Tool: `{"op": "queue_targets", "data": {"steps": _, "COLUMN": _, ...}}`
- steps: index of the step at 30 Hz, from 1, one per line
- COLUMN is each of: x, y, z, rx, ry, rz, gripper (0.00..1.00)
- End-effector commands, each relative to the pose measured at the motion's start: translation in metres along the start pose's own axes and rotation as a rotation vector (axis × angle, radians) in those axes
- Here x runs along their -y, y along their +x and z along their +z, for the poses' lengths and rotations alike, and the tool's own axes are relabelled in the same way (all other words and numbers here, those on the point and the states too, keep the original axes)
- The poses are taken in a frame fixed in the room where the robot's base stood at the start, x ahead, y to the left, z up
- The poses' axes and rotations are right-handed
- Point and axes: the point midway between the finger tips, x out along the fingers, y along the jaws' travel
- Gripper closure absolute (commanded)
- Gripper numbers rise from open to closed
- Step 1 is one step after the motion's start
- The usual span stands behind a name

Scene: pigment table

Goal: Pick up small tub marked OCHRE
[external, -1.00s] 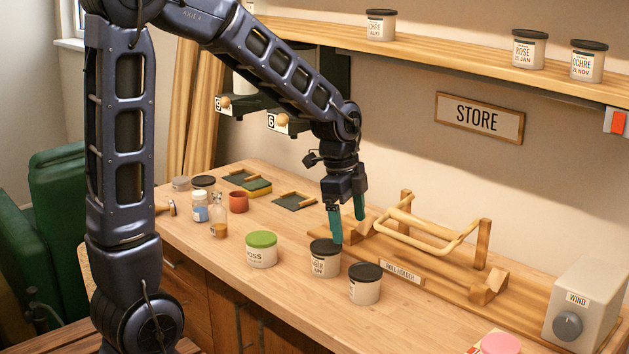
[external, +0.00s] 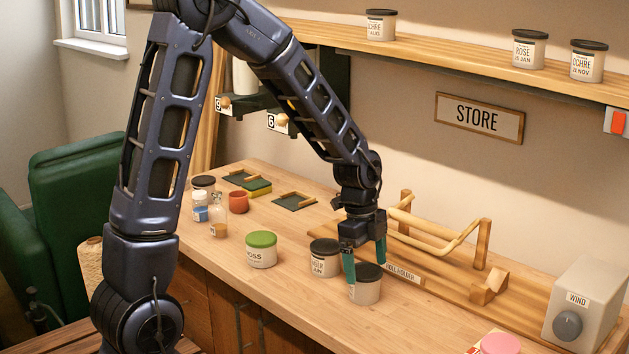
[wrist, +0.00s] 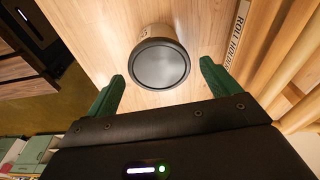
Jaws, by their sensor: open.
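My gripper (external: 366,268) is open, its green fingers pointing down at a black-lidded pale tub (external: 368,292) on the table. The left finger shows in front of this tub and the right finger reaches beside its lid. In the wrist view the dark round lid (wrist: 160,65) lies ahead, between the lines of the two fingers, with a clear gap to each. This tub's label is mostly hidden, so I cannot read its name. On the wall shelf, one black-lidded tub reads OCHRE (external: 380,26) at the left and another reads OCHRE (external: 588,65) at the right.
A black-lidded tub (external: 325,258) marked JUN stands close to the left, beside a green-lidded MOSS tub (external: 261,251). The wooden roll holder (external: 440,258) is close behind. A pink lid (external: 500,344) shows at the front edge. A ROSE tub (external: 528,50) is on the shelf.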

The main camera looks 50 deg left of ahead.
Motion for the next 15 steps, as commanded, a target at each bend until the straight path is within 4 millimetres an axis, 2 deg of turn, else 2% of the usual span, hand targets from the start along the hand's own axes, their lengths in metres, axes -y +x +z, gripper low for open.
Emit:
{"op": "queue_targets", "data": {"steps": 9, "x": -0.001, "y": 0.040, "z": 0.004, "rx": 0.000, "ry": 0.000, "rz": 0.003, "gripper": 0.12}}
{"op": "queue_targets", "data": {"steps": 15, "x": 0.000, "y": 0.049, "z": 0.004, "rx": 0.000, "ry": 0.000, "rz": 0.000, "gripper": 0.12}}
